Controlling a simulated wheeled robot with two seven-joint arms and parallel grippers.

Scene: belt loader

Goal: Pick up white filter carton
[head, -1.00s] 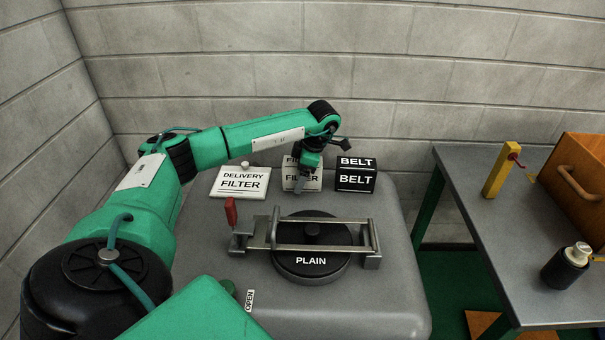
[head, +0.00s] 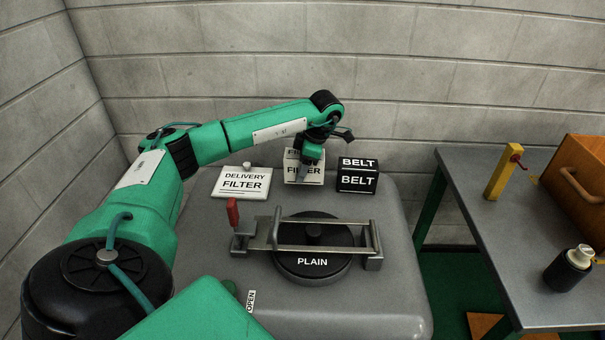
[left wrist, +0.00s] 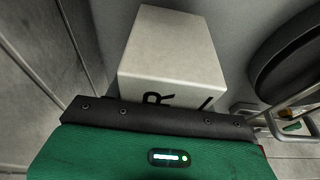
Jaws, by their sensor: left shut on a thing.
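The white filter carton (head: 291,168) is a small white box with black lettering, at the back of the grey machine top between the white delivery filter plate and the black belt carton. The carton seems held slightly above the grey top. In the left wrist view the carton (left wrist: 173,50) stands out beyond the dark gripper edge (left wrist: 150,118), with parts of letters showing; the fingertips are hidden there. My right gripper is not in view.
The delivery filter plate (head: 241,183) is close on the left, the belt carton (head: 357,181) close on the right. In front are the round PLAIN lid (head: 312,270) with its metal clamp bar (head: 320,247) and red handle (head: 232,212). A side table (head: 470,190) stands right.

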